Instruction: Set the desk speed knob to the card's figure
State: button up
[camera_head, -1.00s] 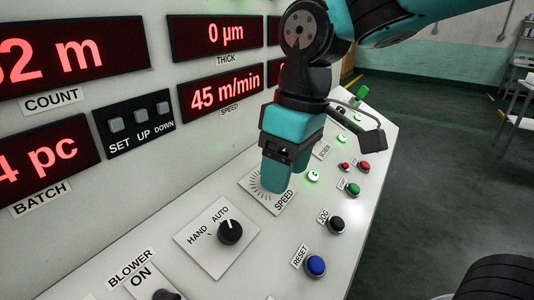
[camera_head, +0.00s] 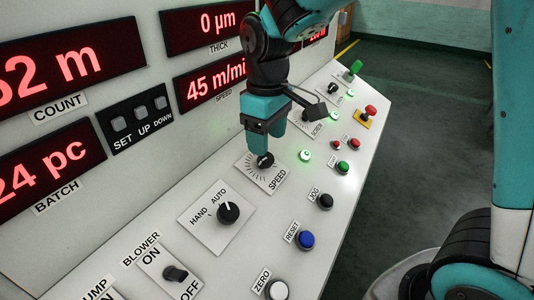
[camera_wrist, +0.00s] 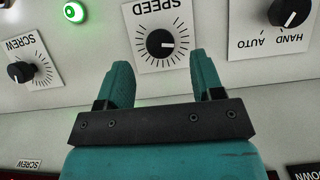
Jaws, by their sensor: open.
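The black SPEED knob (camera_head: 265,160) sits on a white plate with a ring of tick marks on the sloping desk. In the wrist view the knob (camera_wrist: 160,43) shows upside down, its white mark pointing right. My gripper (camera_head: 275,145) is over the plate, just behind and above the knob. In the wrist view its two teal fingers are apart with nothing between them (camera_wrist: 163,75), and the knob lies beyond their tips. The red speed display (camera_head: 211,82) reads 45 m/min, its right end partly hidden. No card with a figure is in view.
A lit green button (camera_head: 305,155), JOG button (camera_head: 325,201) and blue RESET button (camera_head: 306,240) are close by. The display wall rises behind the desk.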

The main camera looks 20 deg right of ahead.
aim_at(266, 161)
notch_tip(266, 161, down, 5)
jog(key=shift+f, duration=0.1)
dwell(0.3)
jog(key=c, duration=0.9)
